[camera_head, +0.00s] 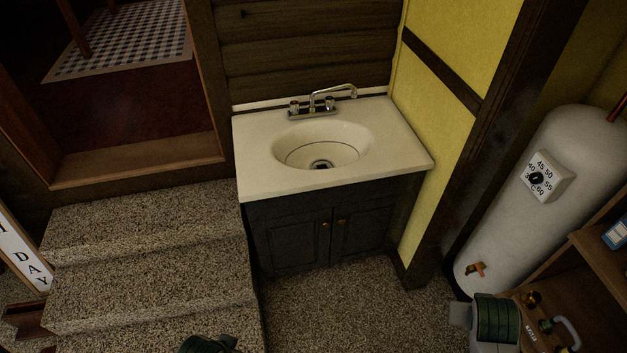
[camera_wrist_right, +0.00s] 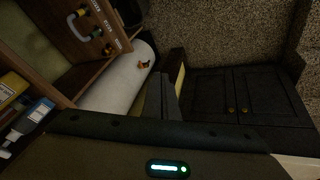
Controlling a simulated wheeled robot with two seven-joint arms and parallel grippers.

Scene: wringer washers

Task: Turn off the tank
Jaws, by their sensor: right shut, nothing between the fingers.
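The tank (camera_head: 545,190) is a pale grey-white upright cylinder at the right of the head view. On its upper side is a white control box with a black dial (camera_head: 536,180), marked with numbers from 40 to 60. I cannot tell exactly where the dial points. A small orange-brass tap (camera_head: 476,268) sits low on the tank; the tank also shows in the wrist view (camera_wrist_right: 118,82). My right gripper (camera_wrist_right: 163,84) is shut and empty, apart from the tank. My left gripper is out of view; only a dark green part of mine shows at the bottom edge.
A white sink (camera_head: 400,150) on a dark cabinet (camera_head: 290,235) stands in the middle. Granite-like steps (camera_head: 150,260) rise at the left. A wooden shelf (camera_head: 590,250) stands close to the tank's right. A dark post (camera_head: 490,150) stands left of the tank. Floor before the cabinet is clear.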

